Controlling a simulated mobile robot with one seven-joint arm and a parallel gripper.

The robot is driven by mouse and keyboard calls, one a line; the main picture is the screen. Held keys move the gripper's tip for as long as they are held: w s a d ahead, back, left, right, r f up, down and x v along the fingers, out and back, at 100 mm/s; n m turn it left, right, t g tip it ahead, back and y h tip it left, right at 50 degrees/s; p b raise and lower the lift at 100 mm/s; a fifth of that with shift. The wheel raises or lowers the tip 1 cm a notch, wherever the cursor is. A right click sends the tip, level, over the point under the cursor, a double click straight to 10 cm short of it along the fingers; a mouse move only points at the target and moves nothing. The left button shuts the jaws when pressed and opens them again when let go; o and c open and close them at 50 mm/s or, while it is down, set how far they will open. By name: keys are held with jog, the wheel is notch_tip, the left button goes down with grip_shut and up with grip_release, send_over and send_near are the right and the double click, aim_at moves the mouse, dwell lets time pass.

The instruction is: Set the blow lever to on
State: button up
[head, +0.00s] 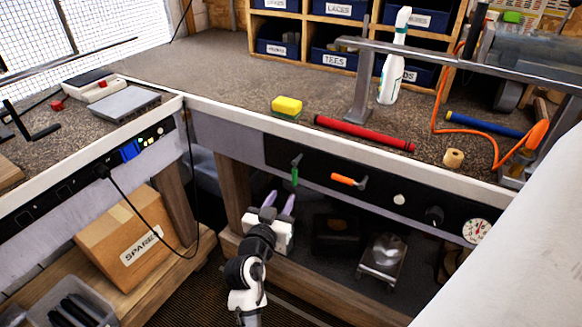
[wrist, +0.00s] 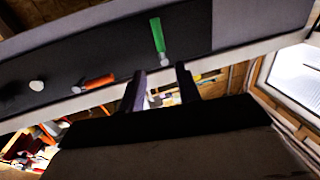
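A dark panel on the bench front carries two levers. The green lever (head: 294,176) hangs down from its pivot, and the orange lever (head: 344,179) lies nearly level, its handle left of its pivot. I cannot read which one is the blow lever. My gripper (head: 279,199) is open and empty, below and slightly left of the green lever and apart from it. In the wrist view, which looks upside down, the green lever (wrist: 157,36) stands just beyond my open fingers (wrist: 160,70), and the orange lever (wrist: 98,82) is to the left.
The panel also has a white button (head: 399,199), a dark knob (head: 435,215) and a gauge (head: 476,230). Above, the benchtop holds a yellow sponge (head: 287,105) and a red grip (head: 364,133). A black cable (head: 135,210) hangs at left. A cardboard box (head: 130,235) sits below.

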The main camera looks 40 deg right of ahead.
aim_at(294, 173)
jog(key=p+x, duration=0.3)
jog(key=x, duration=0.9)
jog(key=shift+w+d, duration=0.1)
grip_shut()
